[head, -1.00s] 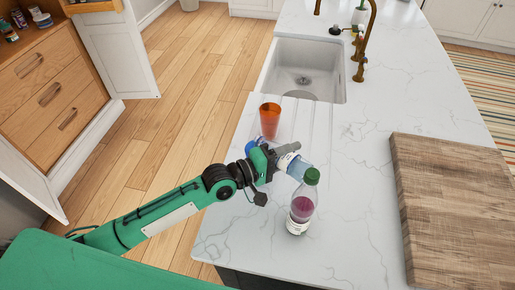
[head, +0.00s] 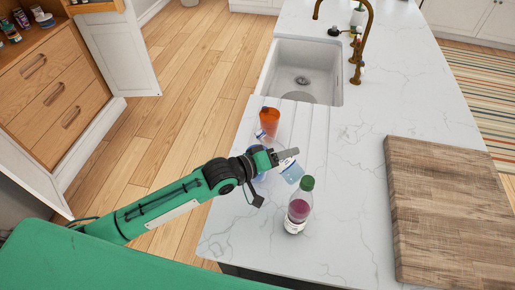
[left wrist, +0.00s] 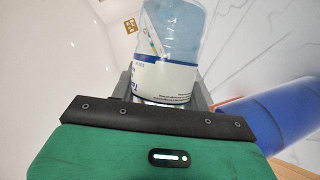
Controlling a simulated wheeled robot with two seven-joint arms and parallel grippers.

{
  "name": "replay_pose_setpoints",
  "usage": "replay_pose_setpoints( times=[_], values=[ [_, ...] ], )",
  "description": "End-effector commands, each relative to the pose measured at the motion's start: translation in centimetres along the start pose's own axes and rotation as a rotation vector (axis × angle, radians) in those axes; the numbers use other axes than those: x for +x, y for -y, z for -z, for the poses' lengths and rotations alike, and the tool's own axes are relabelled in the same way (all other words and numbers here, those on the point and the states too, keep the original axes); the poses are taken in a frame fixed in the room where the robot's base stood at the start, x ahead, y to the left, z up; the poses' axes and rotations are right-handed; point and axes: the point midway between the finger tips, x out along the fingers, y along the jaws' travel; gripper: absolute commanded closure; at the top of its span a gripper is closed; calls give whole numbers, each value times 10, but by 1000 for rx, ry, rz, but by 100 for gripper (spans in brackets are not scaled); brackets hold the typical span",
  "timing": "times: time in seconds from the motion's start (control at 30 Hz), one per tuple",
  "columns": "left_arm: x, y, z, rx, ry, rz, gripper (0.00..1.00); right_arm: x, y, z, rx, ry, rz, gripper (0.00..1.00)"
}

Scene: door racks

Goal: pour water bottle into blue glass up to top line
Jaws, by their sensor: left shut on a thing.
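My left gripper (head: 282,157) is shut on the clear, light-blue water bottle, which has a white and blue label. The bottle is tilted; its wide lower part (head: 291,171) shows on the near side of the jaws. A pale end beyond the jaws, in front of the orange glass, looks like its neck. In the left wrist view the bottle (left wrist: 168,60) stands between the fingers. The blue glass (head: 259,177) is mostly hidden behind my gripper; it shows at right in the left wrist view (left wrist: 272,115). Its top line and water level cannot be seen. My right gripper is not in view.
An orange glass (head: 270,121) stands just beyond my gripper, close to the blue glass. A green-capped bottle of dark red liquid (head: 299,208) stands at the near right. A wooden board (head: 450,210) lies further right. The sink (head: 305,65) is behind.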

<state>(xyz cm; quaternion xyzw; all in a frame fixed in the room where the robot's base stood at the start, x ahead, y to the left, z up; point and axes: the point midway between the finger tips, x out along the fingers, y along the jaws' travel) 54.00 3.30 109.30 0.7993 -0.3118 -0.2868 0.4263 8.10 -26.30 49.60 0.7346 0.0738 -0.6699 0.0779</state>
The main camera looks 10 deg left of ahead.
Motion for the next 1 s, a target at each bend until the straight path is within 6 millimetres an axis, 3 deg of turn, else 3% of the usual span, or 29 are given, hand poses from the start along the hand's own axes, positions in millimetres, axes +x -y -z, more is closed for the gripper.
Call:
replay_pose_setpoints(
  times=[0.07, 0.53, 0.7, 0.8, 1.0],
  values=[
    [0, 7, -1, 82, 3, 39, 85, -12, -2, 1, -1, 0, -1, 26],
    [-7, 2, 15, 349, 2, 148, 85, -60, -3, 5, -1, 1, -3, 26],
    [-2, 14, 4, 492, 4, 209, 85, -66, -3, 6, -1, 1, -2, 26],
    [-3, 9, 5, 575, 3, 241, 85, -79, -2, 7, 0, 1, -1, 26],
    [-1, 13, 1, 756, 3, 317, 85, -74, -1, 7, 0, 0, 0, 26]
  ],
)
